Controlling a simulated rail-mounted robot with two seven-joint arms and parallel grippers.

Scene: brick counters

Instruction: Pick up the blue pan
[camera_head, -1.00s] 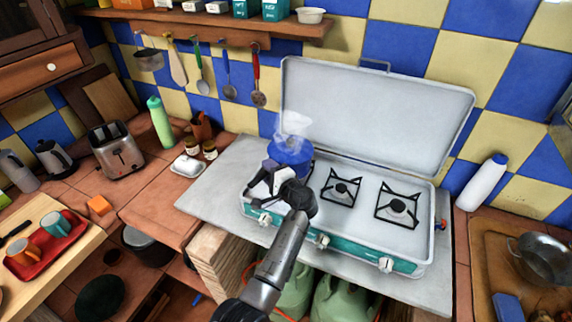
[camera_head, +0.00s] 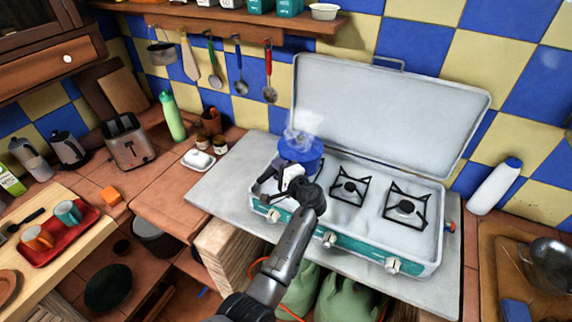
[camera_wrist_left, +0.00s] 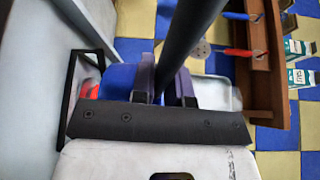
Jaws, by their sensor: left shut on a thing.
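The blue pan (camera_head: 301,150) is at the left burner of the camp stove, with steam above it. My left gripper (camera_head: 284,174) is at the near side of the pan, its arm rising from the bottom of the head view. In the left wrist view, the purple-grey fingers (camera_wrist_left: 163,75) are shut on the pan's thick black handle (camera_wrist_left: 190,40). Part of the blue pan (camera_wrist_left: 117,80) shows behind the fingers there. The wrist hides part of the left burner, and I cannot tell whether the pan touches it. My right gripper is not in view.
The open camp stove (camera_head: 335,243) has its lid (camera_head: 390,110) upright behind the pan. Two free burners (camera_head: 349,188) lie to the right. Utensils (camera_head: 239,70) hang from a shelf above. A white bottle (camera_head: 495,187) stands right, a toaster (camera_head: 126,142) left.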

